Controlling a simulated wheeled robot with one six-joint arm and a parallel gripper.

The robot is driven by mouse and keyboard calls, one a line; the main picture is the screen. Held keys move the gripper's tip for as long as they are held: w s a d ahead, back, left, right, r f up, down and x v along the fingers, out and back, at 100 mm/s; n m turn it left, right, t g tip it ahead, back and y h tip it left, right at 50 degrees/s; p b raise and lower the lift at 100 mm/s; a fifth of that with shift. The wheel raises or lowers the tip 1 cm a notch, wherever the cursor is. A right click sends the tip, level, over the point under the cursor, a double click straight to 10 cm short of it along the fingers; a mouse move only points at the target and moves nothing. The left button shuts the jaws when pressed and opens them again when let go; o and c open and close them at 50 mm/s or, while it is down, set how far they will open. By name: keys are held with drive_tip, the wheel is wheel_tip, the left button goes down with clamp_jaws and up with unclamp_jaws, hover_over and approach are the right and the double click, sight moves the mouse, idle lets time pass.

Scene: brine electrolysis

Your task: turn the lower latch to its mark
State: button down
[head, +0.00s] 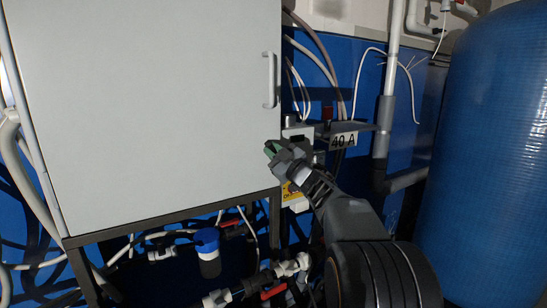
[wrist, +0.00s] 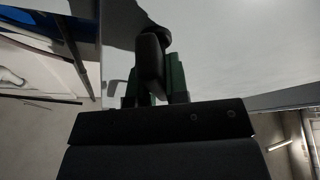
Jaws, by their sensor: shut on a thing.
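The lower latch is a black turning lever (wrist: 150,60) on the pale cabinet door, seen close up in the wrist view. My gripper (wrist: 154,84), with green finger pads, is shut on this latch, with one finger on each side. In the head view my gripper (head: 271,149) is at the lower right edge of the cabinet door (head: 150,100), and it hides the latch there. I cannot make out the latch's mark in either view. The exact angle of the latch is hard to tell.
A pale bar handle (head: 269,80) stands out from the door above my gripper. A large blue tank (head: 490,160) fills the far right. Pipes and a blue-capped fitting (head: 208,252) are below.

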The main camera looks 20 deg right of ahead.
drive_tip(key=n+g+y, duration=0.1)
drive_tip(key=n, duration=0.3)
drive_tip(key=n+g+y, duration=0.1)
drive_tip(key=n+g, duration=0.1)
drive_tip(key=n, duration=0.2)
drive_tip(key=shift+a+f, duration=0.1)
drive_tip(key=shift+a, duration=0.05)
drive_tip(key=shift+f+n+g+p, duration=0.2)
drive_tip(key=shift+n+g+p, duration=0.6)
drive_tip(key=shift+n, duration=1.5)
drive_tip(key=c, duration=1.1)
unclamp_jaws()
drive_tip(key=b+v, duration=0.1)
drive_tip(key=v, duration=0.6)
drive_tip(key=b+v, duration=0.1)
drive_tip(key=v, duration=0.5)
drive_tip(key=shift+s+r, duration=0.2)
drive_tip(key=shift+s, duration=0.2)
